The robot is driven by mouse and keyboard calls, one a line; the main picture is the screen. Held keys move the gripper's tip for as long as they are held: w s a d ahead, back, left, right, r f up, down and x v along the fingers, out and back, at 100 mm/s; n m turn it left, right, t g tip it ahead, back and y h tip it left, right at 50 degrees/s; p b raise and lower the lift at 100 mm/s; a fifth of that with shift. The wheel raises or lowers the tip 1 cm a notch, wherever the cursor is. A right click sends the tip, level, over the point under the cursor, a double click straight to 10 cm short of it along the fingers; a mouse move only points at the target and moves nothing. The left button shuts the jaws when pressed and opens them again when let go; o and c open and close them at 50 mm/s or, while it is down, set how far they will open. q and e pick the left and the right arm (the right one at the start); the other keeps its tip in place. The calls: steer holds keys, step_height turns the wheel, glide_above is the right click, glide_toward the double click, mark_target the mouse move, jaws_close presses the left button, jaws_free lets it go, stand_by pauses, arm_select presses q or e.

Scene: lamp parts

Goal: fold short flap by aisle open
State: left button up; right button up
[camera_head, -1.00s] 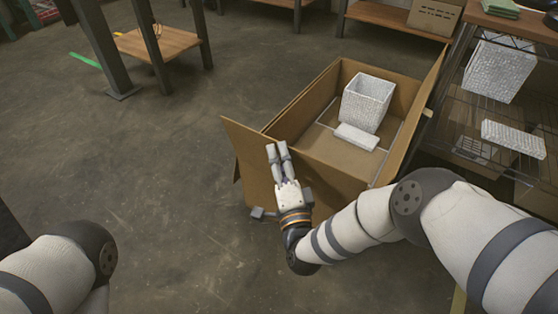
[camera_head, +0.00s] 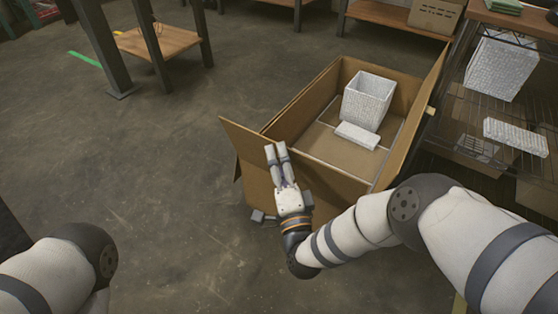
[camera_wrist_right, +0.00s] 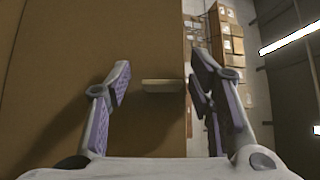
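The open cardboard box (camera_head: 330,183) stands on the floor at centre right. One flap (camera_head: 250,158) stands out at its near left corner, and a long flap (camera_head: 424,105) stands up along its right side. My right gripper (camera_head: 277,152) is at the near side of the box, overlapping the right end of the near left flap. In the right wrist view its fingers (camera_wrist_right: 160,90) are spread apart. Brown cardboard (camera_wrist_right: 80,60) fills the left, and a small tan ledge (camera_wrist_right: 162,86) shows between the fingers. I cannot tell whether they touch it. My left gripper is out of view.
A white woven basket (camera_head: 367,98) and a white block (camera_head: 357,136) are inside the box. A wire shelf (camera_head: 465,110) with white woven goods stands close on the right. The floor (camera_head: 150,170) to the left is clear.

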steer(key=v, duration=1.2)
